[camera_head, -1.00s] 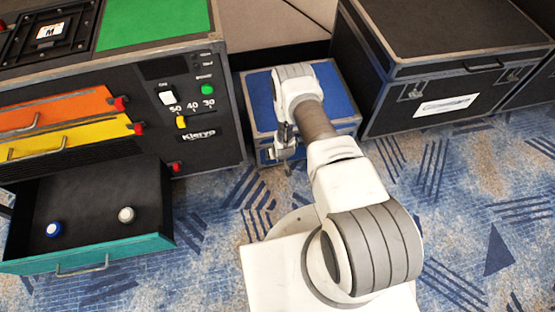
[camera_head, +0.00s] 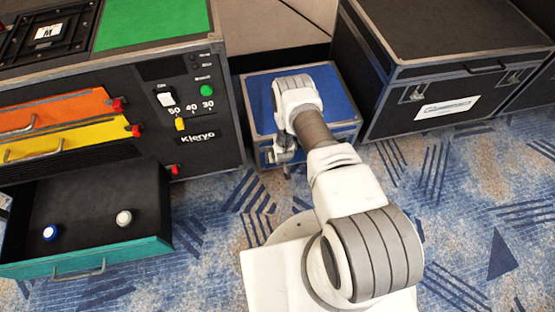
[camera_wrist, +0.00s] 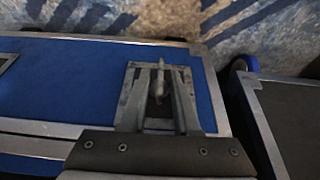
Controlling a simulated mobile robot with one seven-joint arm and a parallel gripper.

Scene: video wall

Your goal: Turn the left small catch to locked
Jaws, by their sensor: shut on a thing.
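The small blue case (camera_head: 342,92) stands on the carpet between the big drawer unit and the black case. My gripper (camera_head: 283,157) is at the left part of its front side, below my wrist. In the wrist view my gripper (camera_wrist: 160,92) is shut on the left small catch (camera_wrist: 158,86), a narrow grey lever between the two fingers. The fingers hide part of the catch, so its exact turn is hard to read. The blue case also fills the left of the wrist view (camera_wrist: 60,85), with part of another metal fitting (camera_wrist: 6,61) at its edge.
A large black case (camera_head: 440,75) stands close on the right. Carpet is free in front.

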